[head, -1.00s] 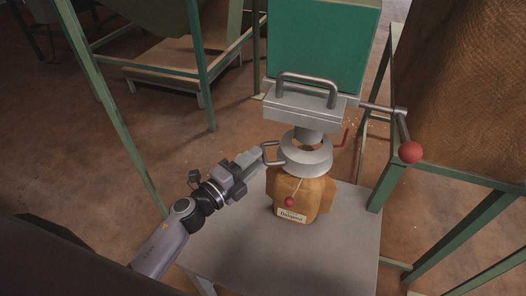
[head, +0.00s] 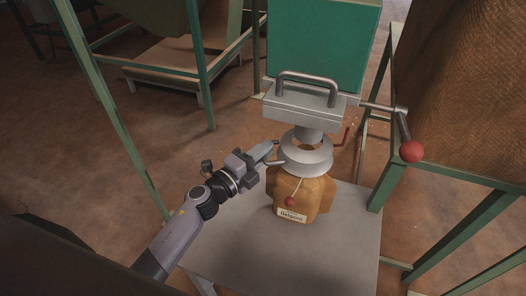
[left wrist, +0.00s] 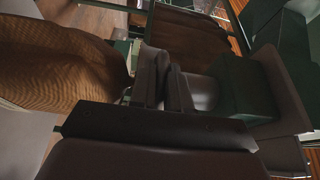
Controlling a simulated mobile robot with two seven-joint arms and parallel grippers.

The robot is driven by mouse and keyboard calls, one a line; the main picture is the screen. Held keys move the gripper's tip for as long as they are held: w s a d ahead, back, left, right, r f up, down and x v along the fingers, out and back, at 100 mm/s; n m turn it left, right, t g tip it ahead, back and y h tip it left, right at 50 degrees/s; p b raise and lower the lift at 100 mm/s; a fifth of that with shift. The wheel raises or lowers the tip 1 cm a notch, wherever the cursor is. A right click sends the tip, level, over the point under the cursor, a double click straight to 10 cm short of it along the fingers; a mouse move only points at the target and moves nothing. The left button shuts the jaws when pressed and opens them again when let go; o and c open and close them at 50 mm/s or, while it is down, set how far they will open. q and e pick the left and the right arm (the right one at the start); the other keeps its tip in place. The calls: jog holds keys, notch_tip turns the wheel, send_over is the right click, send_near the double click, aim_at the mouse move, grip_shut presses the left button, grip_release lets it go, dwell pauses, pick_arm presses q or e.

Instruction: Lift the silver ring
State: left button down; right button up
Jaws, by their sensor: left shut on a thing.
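The silver ring (head: 306,158) is a pale metal collar around the bottom of the hopper's spout (head: 309,136), just above a brown bag (head: 302,196). It has a loop handle on its left side and a red-tipped part on its right. My left gripper (head: 266,152) comes in from the left and is shut on the ring's left handle, which its fingers mostly cover. In the left wrist view the dark fingers (left wrist: 165,82) are close together, and the handle between them is hard to make out. My right gripper is not in view.
The bag, with a label and a red ball on a cord, stands on a grey table (head: 292,258). A lever with a red knob (head: 411,151) sticks out to the right of the spout. Green frame legs stand left and right (head: 452,232). The table front is clear.

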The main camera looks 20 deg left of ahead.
pick_arm(q)
notch_tip(320, 180, up, 7)
jog(key=p, duration=0.6)
jog(key=shift+p, duration=0.4)
jog(key=shift+r+p, duration=0.45)
jog(key=shift+r, duration=0.1)
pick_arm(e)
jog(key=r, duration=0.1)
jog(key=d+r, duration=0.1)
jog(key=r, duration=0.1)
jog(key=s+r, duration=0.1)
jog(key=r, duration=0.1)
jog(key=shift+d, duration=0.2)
pick_arm(q)
jog(key=c, duration=1.2)
grip_release()
jog(key=shift+r, duration=0.1)
jog(key=shift+v, duration=3.6)
